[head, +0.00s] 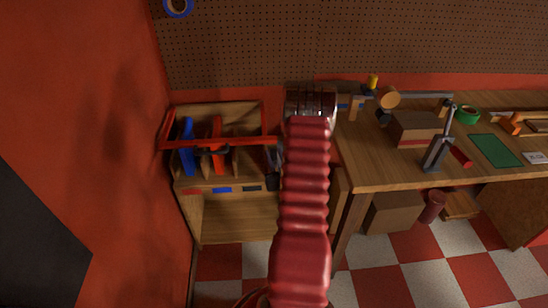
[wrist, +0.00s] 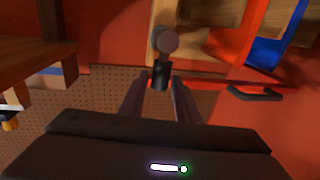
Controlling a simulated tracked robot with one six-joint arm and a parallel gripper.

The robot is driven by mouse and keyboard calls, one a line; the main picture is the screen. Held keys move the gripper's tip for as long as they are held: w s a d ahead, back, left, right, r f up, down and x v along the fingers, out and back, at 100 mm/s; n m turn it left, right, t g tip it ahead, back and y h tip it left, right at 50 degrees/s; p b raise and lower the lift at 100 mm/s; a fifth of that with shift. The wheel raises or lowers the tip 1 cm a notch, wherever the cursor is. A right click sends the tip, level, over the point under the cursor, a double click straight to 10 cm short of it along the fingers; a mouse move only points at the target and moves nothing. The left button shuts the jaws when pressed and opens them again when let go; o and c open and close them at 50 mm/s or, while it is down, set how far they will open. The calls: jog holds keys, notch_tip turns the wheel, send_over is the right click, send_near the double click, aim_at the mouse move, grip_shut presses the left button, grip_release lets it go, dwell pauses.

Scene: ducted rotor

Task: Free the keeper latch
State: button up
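A dark latch-like piece with a round grey knob (wrist: 166,40) and a short black stem (wrist: 160,75) stands in the upper middle of the wrist view. I cannot tell for sure that it is the keeper latch. My gripper (wrist: 160,84) has its two dark fingers apart, one on each side of the stem's lower end. Narrow gaps seem to show beside the stem, and I see no clear grip on it. In the head view my red arm hides the gripper. A red bar (head: 240,141) lies across the wooden cubby, with a dark part (head: 272,180) at its right side.
The wooden cubby (head: 224,188) holds upright blue (head: 187,145) and red (head: 217,135) pieces. A workbench (head: 400,176) with a box, a stand and tools is to the right. A black handle (wrist: 254,93) lies right of my fingers. The red wall stands close on the left.

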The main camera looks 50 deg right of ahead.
grip_shut()
jog(key=shift+a, duration=0.15)
dwell(0.4)
